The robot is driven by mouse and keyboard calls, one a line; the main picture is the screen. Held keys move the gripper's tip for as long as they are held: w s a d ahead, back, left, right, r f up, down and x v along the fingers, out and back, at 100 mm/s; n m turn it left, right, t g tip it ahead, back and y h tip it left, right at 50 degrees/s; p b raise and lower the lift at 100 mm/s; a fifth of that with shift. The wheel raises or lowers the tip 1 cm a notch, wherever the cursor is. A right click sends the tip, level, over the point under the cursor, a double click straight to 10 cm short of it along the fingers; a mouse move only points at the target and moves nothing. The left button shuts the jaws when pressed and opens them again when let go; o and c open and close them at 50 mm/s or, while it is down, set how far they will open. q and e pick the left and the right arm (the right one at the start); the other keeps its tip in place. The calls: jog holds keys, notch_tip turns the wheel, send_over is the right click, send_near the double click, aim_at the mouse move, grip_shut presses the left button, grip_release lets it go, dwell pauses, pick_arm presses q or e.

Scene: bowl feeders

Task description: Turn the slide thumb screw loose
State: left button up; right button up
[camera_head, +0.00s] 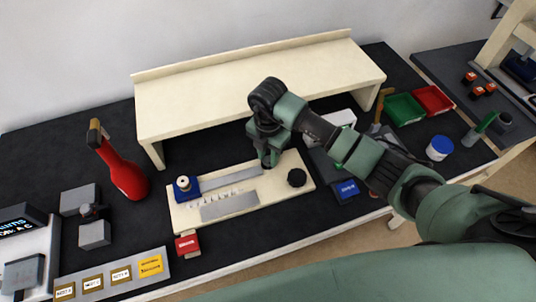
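A cream board (244,214) lies on the dark bench top with a grey rail and a row of small marks. A blue slide block (190,193) sits at the rail's left end, with a pale round knob (183,183) on top. I cannot tell for certain which knob is the thumb screw. My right gripper (269,161) points down over the board, left of the black knob and well right of the blue block. Its fingers are small and dark, so their opening is unclear. My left gripper is out of view.
A cream shelf (240,84) stands behind the board, close to my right arm. A red bottle (124,176) and grey blocks are at left. A red box (187,244) touches or nearly touches the board's front. Green (404,109) and red (433,99) bins are at right.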

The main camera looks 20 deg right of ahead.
grip_shut()
jog(key=n+b, duration=0.3)
jog(key=n, duration=0.2)
jog(key=shift+f+b, duration=0.15)
jog(key=shift+b, duration=0.15)
jog(key=n+b, duration=0.4)
jog(key=n, duration=0.1)
jog(key=shift+n, duration=0.4)
jog(key=n+b, duration=0.2)
jog(key=shift+n+b, duration=0.3)
pick_arm(q)
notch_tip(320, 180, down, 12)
jog(key=b, duration=0.2)
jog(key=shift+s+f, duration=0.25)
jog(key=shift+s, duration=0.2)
pick_arm(e)
jog(key=shift+a+n, duration=0.1)
jog(key=shift+n, duration=1.3)
jog(key=shift+r, duration=0.2)
jog(key=o, duration=0.7)
grip_release()
jog(key=shift+c, duration=0.2)
